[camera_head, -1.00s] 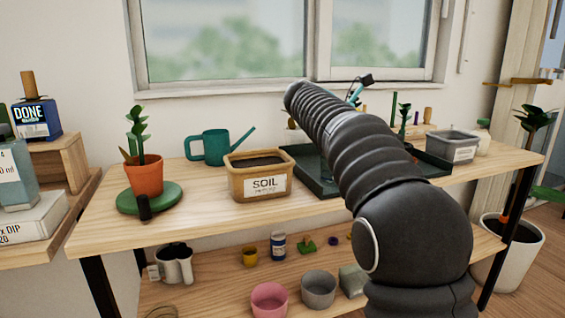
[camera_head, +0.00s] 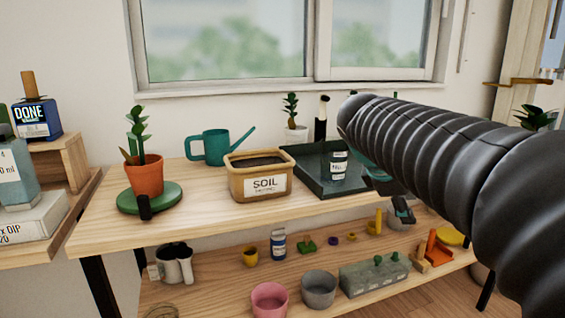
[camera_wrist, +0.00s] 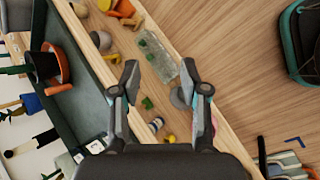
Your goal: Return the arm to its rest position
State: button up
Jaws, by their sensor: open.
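My gripper (camera_wrist: 165,85) is open and empty in the wrist view, its two fingers apart. Below it show the bench edge, the lower shelf and the wood floor. In the head view my arm enters from the right, and the gripper (camera_head: 392,197) shows partly at the bench's front right edge, mostly hidden behind the arm. Nothing is held between the fingers.
The wooden bench (camera_head: 115,223) holds a potted plant (camera_head: 146,176), a teal watering can (camera_head: 211,147), a soil box (camera_head: 259,176) and a dark tray (camera_head: 310,178). The lower shelf (camera_head: 225,290) carries pots and small items.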

jog(key=s+a+f+m+y, duration=0.3)
jog(key=s+f+m, duration=0.3)
jog(key=s+f, duration=0.2)
jog(key=s+a+f+m+t+y, duration=0.1)
jog(key=s+a+f+m+y, duration=0.2)
jog(key=s+f+m, duration=0.3)
jog(key=s+a+f, duration=0.1)
jog(key=s, duration=0.4)
jog(key=shift+s+a+f+t+y, duration=0.15)
jog(key=shift+a+f+t+y, duration=0.15)
jog(key=shift+a+f, duration=0.1)
